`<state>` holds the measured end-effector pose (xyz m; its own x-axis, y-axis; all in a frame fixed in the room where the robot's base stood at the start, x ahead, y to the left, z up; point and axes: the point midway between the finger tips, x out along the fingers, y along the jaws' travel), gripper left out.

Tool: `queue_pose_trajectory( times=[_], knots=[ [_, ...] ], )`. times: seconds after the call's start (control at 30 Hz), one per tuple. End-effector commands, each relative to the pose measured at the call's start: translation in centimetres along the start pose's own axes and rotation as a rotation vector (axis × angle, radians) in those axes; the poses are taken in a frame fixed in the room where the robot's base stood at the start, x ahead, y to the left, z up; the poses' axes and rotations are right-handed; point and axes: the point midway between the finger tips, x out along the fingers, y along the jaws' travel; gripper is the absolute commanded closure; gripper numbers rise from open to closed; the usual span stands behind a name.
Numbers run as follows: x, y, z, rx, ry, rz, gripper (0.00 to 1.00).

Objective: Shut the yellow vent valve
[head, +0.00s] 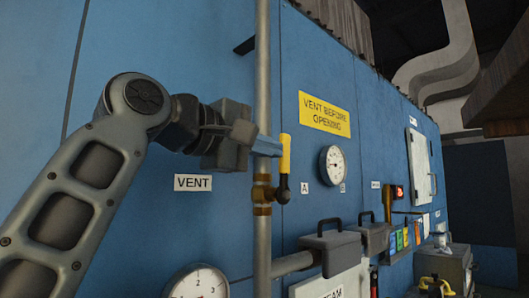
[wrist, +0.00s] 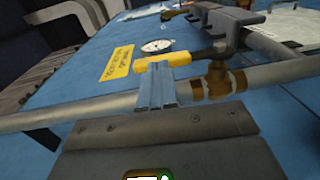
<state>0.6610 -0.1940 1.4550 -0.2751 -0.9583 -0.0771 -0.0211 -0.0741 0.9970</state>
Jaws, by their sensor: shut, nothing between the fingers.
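The vent valve has a yellow handle (head: 285,153) with a dark hub below it. Its brass body (head: 262,191) sits on the vertical grey pipe. The handle stands upright, roughly in line with the pipe. My gripper (head: 268,147) is shut and empty, its fingertips at the left side of the handle. In the wrist view, the shut fingertips (wrist: 156,72) overlap the yellow handle (wrist: 168,59); I cannot tell whether they touch it. The brass body (wrist: 213,83) lies to the right of the fingers there.
The pipe (head: 262,75) runs in front of the blue cabinet wall (head: 210,50). A VENT label (head: 193,183) is left of the valve. A yellow sign (head: 325,114) and a gauge (head: 333,168) are to the right. Grey boxes with handles (head: 330,248) jut out below right.

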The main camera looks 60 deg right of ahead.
Motion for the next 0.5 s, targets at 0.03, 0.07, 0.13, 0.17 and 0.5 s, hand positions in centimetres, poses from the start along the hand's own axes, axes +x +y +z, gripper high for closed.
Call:
queue_pose_trajectory(
  times=[0.03, 0.07, 0.13, 0.17, 0.5],
  knots=[
    [0.3, 0.0, 0.0, 0.003, 0.0, -0.031, 1.0],
    [0.5, 0.1, 0.1, 0.005, 0.0, -0.051, 1.0],
    [0.9, 0.3, 0.0, 0.004, -0.001, -0.1, 1.0],
    [1.0, 0.4, 0.0, 0.004, -0.001, -0.123, 1.0],
    [3.4, 1.1, 0.0, 0.003, 0.0, -0.415, 1.0]
  ],
)
